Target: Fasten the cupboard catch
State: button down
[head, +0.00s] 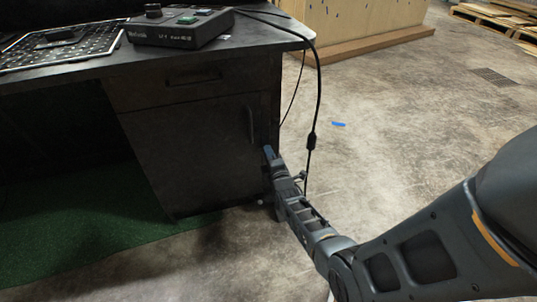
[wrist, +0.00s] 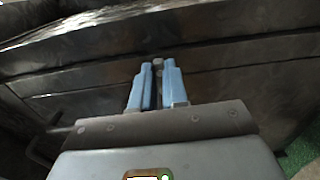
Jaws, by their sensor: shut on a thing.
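The dark cupboard (head: 185,155) stands under the desk top, and its door looks closed in the head view. My gripper (head: 268,153) is at the right edge of the cupboard front, near the door's upright handle (head: 250,124). In the wrist view my gripper (wrist: 157,70) has its blue fingers close together on a small grey piece (wrist: 158,73) at the cupboard face, which looks like the catch. The fingers hide most of it, and I cannot tell its position. In the head view the catch is hidden by my gripper.
A drawer (head: 193,80) sits above the door. A control box (head: 180,27) is on the desk top, and its black cable (head: 316,100) hangs close behind my gripper. Green carpet (head: 85,225) lies to the left. The concrete floor to the right is mostly clear.

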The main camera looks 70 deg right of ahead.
jog(key=c, duration=1.1)
grip_release()
jog(key=shift+c, duration=0.2)
jog(key=shift+a, duration=0.1)
jog(key=p+v, duration=0.4)
jog(key=v, duration=0.3)
jog(key=shift+s+a, duration=0.25)
